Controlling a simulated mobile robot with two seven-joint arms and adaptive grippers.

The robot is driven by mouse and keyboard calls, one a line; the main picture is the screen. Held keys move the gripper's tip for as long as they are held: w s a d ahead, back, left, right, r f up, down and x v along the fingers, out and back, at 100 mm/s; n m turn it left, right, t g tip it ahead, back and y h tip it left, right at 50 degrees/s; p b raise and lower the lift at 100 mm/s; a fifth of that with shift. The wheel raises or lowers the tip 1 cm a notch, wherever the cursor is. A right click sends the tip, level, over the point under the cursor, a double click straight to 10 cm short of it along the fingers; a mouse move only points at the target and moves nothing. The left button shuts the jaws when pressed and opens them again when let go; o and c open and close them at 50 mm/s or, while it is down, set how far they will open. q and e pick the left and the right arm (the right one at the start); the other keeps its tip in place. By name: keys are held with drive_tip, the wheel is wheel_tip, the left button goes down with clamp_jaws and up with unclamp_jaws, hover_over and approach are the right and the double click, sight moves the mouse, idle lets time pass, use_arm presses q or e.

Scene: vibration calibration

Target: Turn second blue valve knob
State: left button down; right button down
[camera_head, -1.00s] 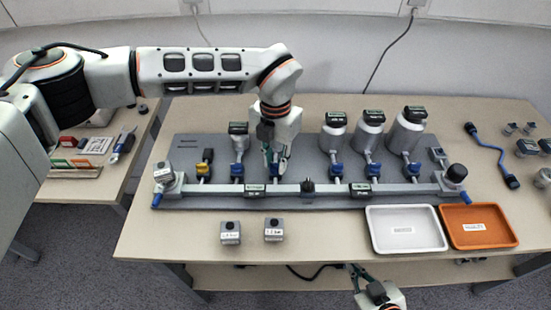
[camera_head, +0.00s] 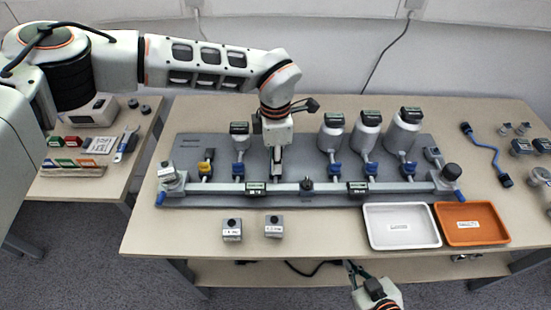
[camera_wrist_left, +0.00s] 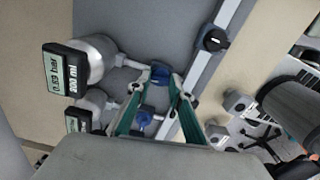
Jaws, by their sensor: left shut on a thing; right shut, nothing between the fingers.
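A grey manifold board (camera_head: 185,150) on the table carries a row of valves with one yellow knob (camera_head: 205,168) and several blue knobs. The first blue knob (camera_head: 238,170) is left of my left gripper (camera_head: 277,178); another blue knob (camera_head: 335,170) is to its right. My left gripper points down over the valve between them and hides its knob in the head view. In the left wrist view, its green fingers (camera_wrist_left: 164,82) close on a blue knob (camera_wrist_left: 160,72). A neighbouring blue knob (camera_wrist_left: 143,118) shows between the fingers. My right gripper (camera_head: 352,267) is shut and empty, below the table's front edge.
Silver canisters (camera_head: 367,135) with displays stand behind the valves. Two small grey blocks (camera_head: 232,230) lie in front of the board. A white tray (camera_head: 405,246) and an orange tray (camera_head: 483,242) stand at front right. A blue cable (camera_head: 487,150) lies at the right.

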use_arm(q)
drive_tip(key=shift+m, duration=0.6)
use_arm(e)
drive_tip(key=shift+w+r, duration=0.15)
drive_tip(key=shift+w, duration=0.2)
drive_tip(key=shift+s, duration=0.2)
use_arm(q)
drive_tip(key=c, duration=1.9)
unclamp_jaws()
drive_tip(key=shift+o, duration=0.6)
drive_tip(key=shift+r, duration=0.15)
wheel_tip(320, 180, up, 12)
drive_tip(key=shift+s+f, duration=0.15)
drive_tip(key=shift+f, duration=0.1)
use_arm(e)
drive_tip(key=shift+s, duration=0.15)
